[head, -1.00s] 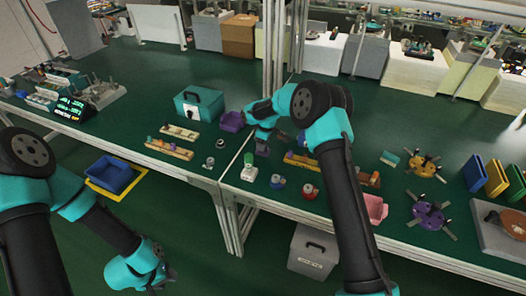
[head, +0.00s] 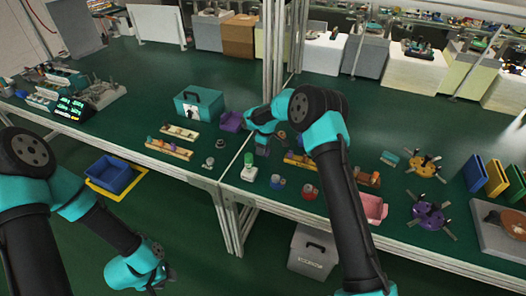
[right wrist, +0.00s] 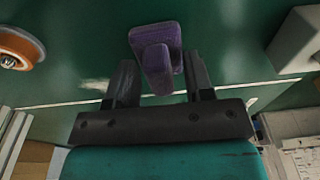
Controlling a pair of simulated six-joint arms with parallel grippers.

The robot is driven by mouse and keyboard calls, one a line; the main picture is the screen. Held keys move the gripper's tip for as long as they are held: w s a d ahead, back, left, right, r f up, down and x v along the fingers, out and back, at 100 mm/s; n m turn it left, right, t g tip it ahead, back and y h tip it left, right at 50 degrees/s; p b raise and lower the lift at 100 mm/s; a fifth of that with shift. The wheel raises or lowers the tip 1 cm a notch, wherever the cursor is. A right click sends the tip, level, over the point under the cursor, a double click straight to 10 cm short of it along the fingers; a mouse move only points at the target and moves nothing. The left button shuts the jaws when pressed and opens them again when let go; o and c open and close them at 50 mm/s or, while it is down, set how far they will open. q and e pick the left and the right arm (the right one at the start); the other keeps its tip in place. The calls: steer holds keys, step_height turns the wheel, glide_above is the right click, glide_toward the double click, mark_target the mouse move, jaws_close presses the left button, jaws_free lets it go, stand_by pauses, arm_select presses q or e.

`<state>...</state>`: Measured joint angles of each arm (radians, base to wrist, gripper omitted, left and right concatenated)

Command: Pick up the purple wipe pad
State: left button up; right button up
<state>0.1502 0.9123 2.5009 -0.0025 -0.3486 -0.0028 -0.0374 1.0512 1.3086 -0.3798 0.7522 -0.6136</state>
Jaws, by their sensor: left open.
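The purple wipe pad (right wrist: 168,38) has a raised grip (right wrist: 157,68) and shows in the right wrist view just ahead of my right gripper (right wrist: 160,78). The near end of its grip reaches between the two open fingers, with a gap on each side. My left gripper (head: 167,279) is low at the lower left, in front of the bench and away from the pad.
A green-topped white item (head: 249,168) and a yellow strip (head: 300,160) are close by. A pink bin (head: 373,207) is further right.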

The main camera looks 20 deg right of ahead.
step_height(320, 180, up, 10)
steer(key=shift+r, duration=0.1)
stand_by(0.7)
steer(key=o, duration=0.3)
steer(key=shift+c, duration=1.2)
steer(key=shift+d, duration=0.1)
